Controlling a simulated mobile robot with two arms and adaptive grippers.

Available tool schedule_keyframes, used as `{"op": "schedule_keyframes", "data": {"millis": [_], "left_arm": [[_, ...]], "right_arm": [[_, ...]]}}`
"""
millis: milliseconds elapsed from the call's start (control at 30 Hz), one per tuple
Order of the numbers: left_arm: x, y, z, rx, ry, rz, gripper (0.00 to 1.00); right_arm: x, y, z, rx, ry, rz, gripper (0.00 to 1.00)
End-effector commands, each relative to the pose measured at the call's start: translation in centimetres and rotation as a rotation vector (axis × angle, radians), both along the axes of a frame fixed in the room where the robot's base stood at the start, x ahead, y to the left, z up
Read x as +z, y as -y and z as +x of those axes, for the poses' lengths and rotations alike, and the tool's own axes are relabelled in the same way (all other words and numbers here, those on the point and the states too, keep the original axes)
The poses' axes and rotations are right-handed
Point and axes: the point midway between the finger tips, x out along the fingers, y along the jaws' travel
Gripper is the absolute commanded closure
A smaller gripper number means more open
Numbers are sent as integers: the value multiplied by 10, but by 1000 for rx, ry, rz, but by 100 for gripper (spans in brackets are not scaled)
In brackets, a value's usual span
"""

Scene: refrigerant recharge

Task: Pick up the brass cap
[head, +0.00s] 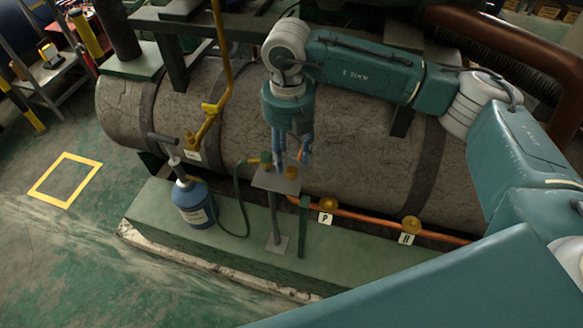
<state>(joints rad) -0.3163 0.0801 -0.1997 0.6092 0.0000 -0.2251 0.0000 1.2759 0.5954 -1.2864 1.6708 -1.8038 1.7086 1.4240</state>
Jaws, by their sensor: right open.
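A small brass cap (291,173) sits on a small grey plate (276,181) on a thin post. My right gripper (291,156) points down just above this cap. Its fingers are spread, with the left one close to a brass fitting (267,158) on the same plate. Nothing shows between the fingers, and I cannot tell whether they touch the cap. My left gripper is out of the picture.
A blue bottle (193,202) with a dark-handled top stands left of the post, with a green hose (240,205) running from it. A large grey tank (350,160) lies behind.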

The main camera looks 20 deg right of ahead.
Motion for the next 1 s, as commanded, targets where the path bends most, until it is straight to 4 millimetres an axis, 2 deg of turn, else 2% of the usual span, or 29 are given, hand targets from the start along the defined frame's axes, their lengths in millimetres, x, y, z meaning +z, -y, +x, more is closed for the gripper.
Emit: {"op": "schedule_keyframes", "data": {"millis": [67,133,233,333,400,467,733,767,900,1000], "left_arm": [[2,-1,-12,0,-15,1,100],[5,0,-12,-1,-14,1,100],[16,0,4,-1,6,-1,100],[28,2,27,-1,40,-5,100],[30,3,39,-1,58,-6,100],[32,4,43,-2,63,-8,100],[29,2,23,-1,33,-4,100],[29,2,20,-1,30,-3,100],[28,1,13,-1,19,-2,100],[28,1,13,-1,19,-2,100]], "right_arm": [[-5,0,0,0,-1,0,55],[-9,1,0,-1,0,0,55],[-20,5,-2,0,-4,0,55],[-35,9,-2,0,-4,0,55],[-46,8,-1,0,-3,1,55],[-52,8,-1,1,-2,2,55],[-59,7,0,2,1,2,55],[-59,7,0,2,1,2,57],[-58,7,0,2,0,2,85],[-58,7,0,2,0,2,100]]}}
